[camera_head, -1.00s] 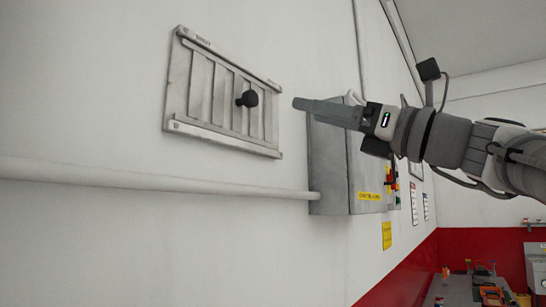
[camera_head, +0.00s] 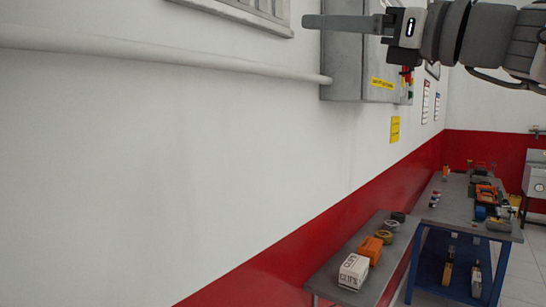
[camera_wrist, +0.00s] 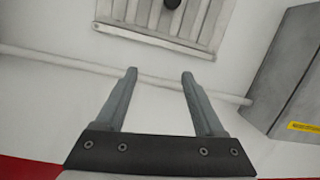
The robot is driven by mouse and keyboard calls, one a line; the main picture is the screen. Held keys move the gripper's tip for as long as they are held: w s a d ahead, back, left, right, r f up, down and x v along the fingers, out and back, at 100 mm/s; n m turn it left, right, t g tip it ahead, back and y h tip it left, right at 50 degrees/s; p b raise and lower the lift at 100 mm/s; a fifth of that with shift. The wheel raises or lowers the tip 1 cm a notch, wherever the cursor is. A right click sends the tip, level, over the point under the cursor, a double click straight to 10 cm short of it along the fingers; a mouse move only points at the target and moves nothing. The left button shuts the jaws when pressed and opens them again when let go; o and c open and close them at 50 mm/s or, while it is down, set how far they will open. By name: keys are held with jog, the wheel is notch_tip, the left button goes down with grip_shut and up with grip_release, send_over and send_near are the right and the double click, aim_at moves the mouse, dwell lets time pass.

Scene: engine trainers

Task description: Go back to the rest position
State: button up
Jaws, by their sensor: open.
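My gripper (camera_wrist: 159,73) is open and empty in the wrist view, its two grey fingers apart with only the white wall and a pipe behind them. In the head view my gripper (camera_head: 306,22) is seen from the side at the upper right, in front of a grey electrical box. A slatted metal panel (camera_wrist: 130,37) with a black knob (camera_wrist: 172,4) is on the wall beyond the fingertips. Only the panel's lower edge (camera_head: 240,12) shows in the head view, and its knob is out of that picture. The gripper is apart from the panel and knob.
The grey box (camera_head: 345,68) stands out from the wall beside my gripper. A white pipe (camera_head: 160,55) runs along the wall. Below, a narrow bench (camera_head: 330,275) holds several small boxes, and a blue-framed workbench (camera_head: 455,208) stands behind it. The lower left wall is bare.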

jog(key=s+a+f+n+g+h, duration=0.15)
jog(key=f+n+h, duration=0.3)
jog(key=f, duration=0.85)
jog(key=s+a+f+n+g+h, duration=0.1)
jog(key=s+f+n+g+h, duration=0.3)
jog(key=f, duration=0.9)
jog(key=s+d+f+n+h, duration=0.2)
jog(key=f+n, duration=0.3)
jog(key=f, duration=0.2)
jog(key=s+d+f+n+g+h, duration=0.1)
jog(key=s+d+f+n+h, duration=0.1)
jog(key=f+n, duration=0.3)
jog(key=s+d+f+n+g+h, duration=0.1)
jog(key=s+d+f+n+h, duration=0.2)
jog(key=f, duration=0.6)
jog(key=s+d+n, duration=0.1)
jog(key=n, duration=0.1)
jog(key=shift+s+n, duration=0.25)
jog(key=shift+n, duration=0.1)
jog(key=c, duration=0.3)
jog(key=shift+c, duration=0.2)
jog(key=shift+d, duration=0.1)
